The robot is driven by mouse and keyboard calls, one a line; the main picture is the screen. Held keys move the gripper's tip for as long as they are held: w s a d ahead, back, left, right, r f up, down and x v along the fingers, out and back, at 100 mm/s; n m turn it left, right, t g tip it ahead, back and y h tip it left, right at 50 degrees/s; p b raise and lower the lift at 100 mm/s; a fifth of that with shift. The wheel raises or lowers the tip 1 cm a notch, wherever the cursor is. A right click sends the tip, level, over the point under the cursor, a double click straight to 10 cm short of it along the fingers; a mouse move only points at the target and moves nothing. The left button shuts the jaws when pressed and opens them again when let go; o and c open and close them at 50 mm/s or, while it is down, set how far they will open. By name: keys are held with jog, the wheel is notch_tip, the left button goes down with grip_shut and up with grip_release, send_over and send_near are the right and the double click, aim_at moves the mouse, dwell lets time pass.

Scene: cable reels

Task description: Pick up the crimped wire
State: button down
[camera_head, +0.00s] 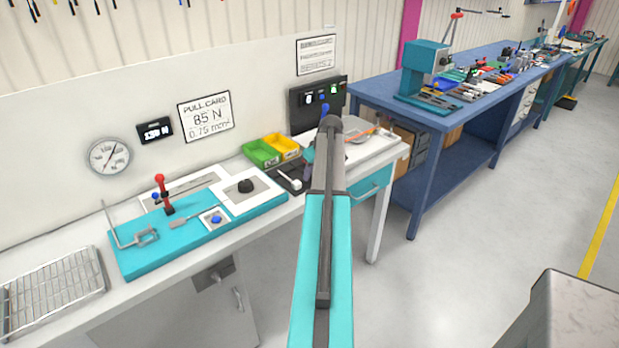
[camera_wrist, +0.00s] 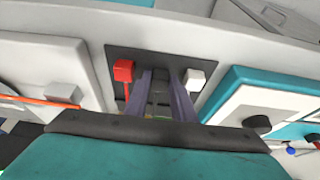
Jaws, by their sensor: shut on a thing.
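My gripper (camera_wrist: 160,76) points down at a dark mat (camera_wrist: 195,55) on the bench, its two grey fingers close together. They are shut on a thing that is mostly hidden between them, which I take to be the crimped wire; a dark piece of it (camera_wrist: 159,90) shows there. A red block (camera_wrist: 124,71) with a thin red lead lies on the mat left of the fingers. A white block (camera_wrist: 194,79) lies right of them. In the head view my arm hides the fingers; the white piece (camera_head: 290,183) shows on the mat left of the arm.
A teal pull-test fixture (camera_head: 190,240) with a red-knobbed lever stands left on the bench. Green and yellow bins (camera_head: 261,152) and a dark control box (camera_head: 318,103) stand behind the mat. An orange wire (camera_wrist: 40,101) lies on the left. A wire rack (camera_head: 52,290) is far left.

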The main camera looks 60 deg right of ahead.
notch_tip(320, 180, up, 2)
jog(key=shift+r+b, duration=0.1)
jog(key=shift+b, duration=0.35)
jog(key=shift+s+a+r, duration=0.1)
jog(key=shift+s+a, duration=0.1)
jog(key=s+a+r+b, duration=0.1)
jog(key=s+a+b, duration=0.2)
jog(key=s+a, duration=0.7)
jog(key=shift+s+r+b, duration=0.25)
jog(key=shift+s+b, duration=0.15)
jog(key=shift+s, duration=0.5)
jog(key=shift+r+p, duration=1.7)
jog(key=shift+r, duration=0.85)
jog(key=shift+s, duration=0.1)
